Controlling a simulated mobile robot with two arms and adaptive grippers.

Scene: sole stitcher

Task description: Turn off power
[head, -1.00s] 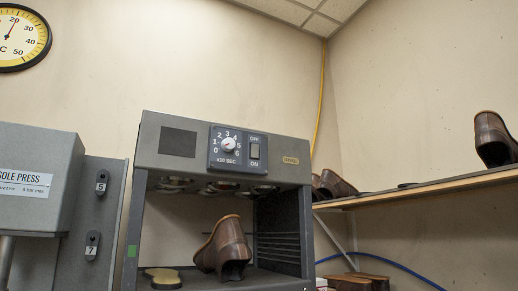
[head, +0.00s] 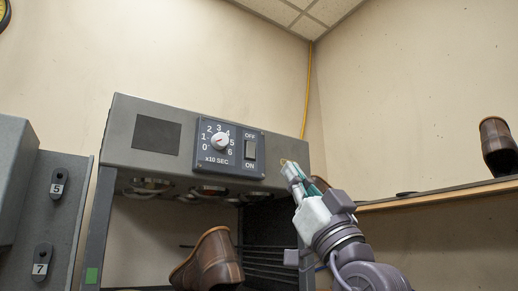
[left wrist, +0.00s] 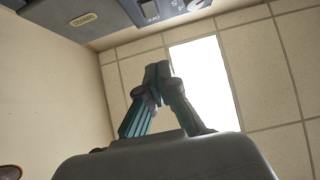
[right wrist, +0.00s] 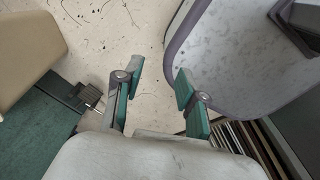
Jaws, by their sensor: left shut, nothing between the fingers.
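The machine's power switch (head: 250,150) is a dark rocker between the OFF label above and the ON label below. It sits right of the dial (head: 220,141) on the dark control panel (head: 206,165). I cannot tell which way the rocker is pressed. My left gripper (head: 288,168) is shut and empty, to the right of the switch and slightly lower, apart from it in the picture. In the left wrist view its fingertips (left wrist: 157,72) meet, with part of the panel (left wrist: 165,12) at the top edge. My right gripper (right wrist: 159,75) is open and empty, low over the floor.
A brown shoe (head: 209,262) stands inside the machine (head: 120,130), below the panel. A wooden shelf (head: 430,196) on the right holds another shoe (head: 497,146). A grey press (head: 55,225) stands at the left. The space before the panel is clear.

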